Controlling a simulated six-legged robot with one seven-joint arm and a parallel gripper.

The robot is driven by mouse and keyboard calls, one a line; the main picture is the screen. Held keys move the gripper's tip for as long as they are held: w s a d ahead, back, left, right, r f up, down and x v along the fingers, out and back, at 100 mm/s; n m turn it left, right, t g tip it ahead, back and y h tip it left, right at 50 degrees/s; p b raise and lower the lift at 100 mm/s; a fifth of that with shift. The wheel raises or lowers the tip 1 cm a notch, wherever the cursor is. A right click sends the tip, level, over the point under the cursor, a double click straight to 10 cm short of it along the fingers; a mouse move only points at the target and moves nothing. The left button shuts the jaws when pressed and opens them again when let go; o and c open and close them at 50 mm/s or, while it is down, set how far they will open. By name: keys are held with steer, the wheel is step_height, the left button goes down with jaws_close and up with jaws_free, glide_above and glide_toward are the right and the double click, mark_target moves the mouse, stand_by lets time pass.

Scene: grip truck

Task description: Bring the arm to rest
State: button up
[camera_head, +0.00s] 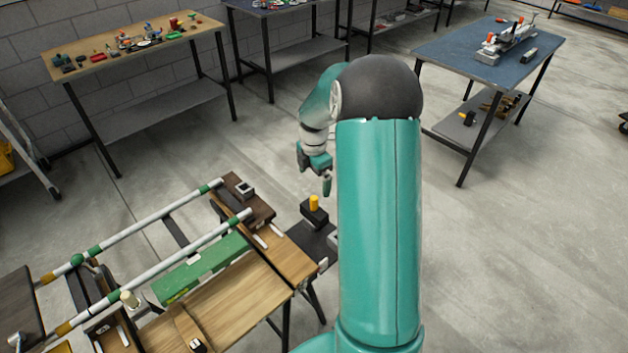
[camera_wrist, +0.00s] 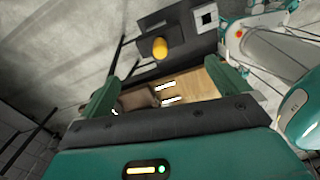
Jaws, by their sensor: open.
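My teal arm rises through the middle of the head view and bends over at a dark joint. My gripper (camera_head: 325,182) hangs to the left of the arm, above a yellow knob (camera_head: 314,202) on a black block. In the wrist view, my gripper (camera_wrist: 167,88) shows its two green fingers well apart, with nothing held between them. The yellow knob also shows in the wrist view (camera_wrist: 160,47), beyond the fingertips and apart from them. Part of my gripper is hidden behind the arm in the head view.
A wooden workbench (camera_head: 240,305) with white and green rails (camera_head: 170,210) stands at the lower left. A table with small coloured parts (camera_head: 85,62) is at the back left. A blue-topped table (camera_head: 455,48) is at the back right. Open concrete floor (camera_head: 530,250) lies to the right.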

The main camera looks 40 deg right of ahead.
stand_by(0.4)
steer(key=s+a+r+m+t+h, duration=0.1)
steer(key=s+a+r+m, duration=0.25)
steer(key=a+r, duration=0.4)
steer(key=s+a+r+m+t, duration=0.1)
steer(key=s+a+r+m, duration=0.25)
steer(key=a+r, duration=0.4)
steer(key=s+a+r+m+t, duration=0.1)
steer(key=s+a+r+m, duration=0.1)
steer(key=s, duration=0.3)
steer(key=s+a+r+m+t, duration=0.1)
steer(key=s+a+r+m, duration=0.2)
steer(key=s+a+m, duration=0.2)
steer(key=s+a+r+m+t+y, duration=0.1)
steer(key=s+a+r+m, duration=0.2)
steer(key=s, duration=0.3)
steer(key=shift+s+a+r+m+t, duration=0.15)
steer(key=shift+s+m+t, duration=0.15)
steer(key=shift+m, duration=0.1)
